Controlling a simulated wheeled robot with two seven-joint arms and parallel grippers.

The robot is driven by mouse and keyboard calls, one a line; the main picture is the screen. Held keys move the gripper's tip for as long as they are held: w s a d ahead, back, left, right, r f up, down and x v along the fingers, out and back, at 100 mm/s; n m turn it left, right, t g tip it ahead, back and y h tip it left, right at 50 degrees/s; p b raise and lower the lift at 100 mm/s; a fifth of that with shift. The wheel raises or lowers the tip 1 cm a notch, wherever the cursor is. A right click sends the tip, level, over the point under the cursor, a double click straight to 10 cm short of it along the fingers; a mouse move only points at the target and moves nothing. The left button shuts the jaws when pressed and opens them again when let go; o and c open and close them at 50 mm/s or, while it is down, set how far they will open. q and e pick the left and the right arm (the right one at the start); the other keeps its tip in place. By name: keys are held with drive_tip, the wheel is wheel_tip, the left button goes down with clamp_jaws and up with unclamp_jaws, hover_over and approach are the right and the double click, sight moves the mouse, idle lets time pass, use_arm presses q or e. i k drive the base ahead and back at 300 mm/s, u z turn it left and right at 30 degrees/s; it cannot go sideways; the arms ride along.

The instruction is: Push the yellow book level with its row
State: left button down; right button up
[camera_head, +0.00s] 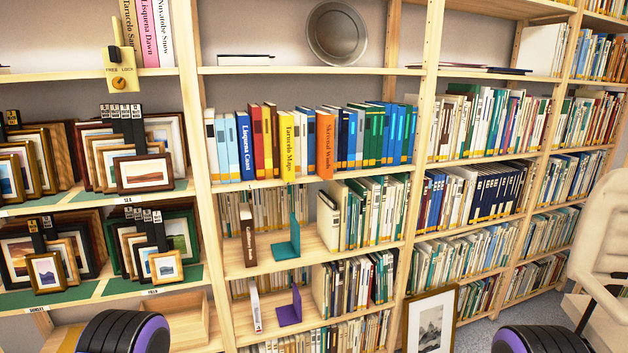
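An orange book (325,147) farther right in the same row also appears to stick out. Neither gripper is in view. Only rounded black and purple parts of my arms show at the bottom left and bottom right, well below and apart from the yellow book.
The shelf board (215,187) runs under the row. Below are a brown book (248,235), a teal bookend (289,240) and a purple bookend (289,309). A framed print (430,322) stands low in front. A pale chair-like object (600,235) is at right.

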sight(285, 120)
drive_tip(key=z, duration=0.6)
drive_tip(key=i, duration=1.05)
drive_tip(key=u, duration=0.3)
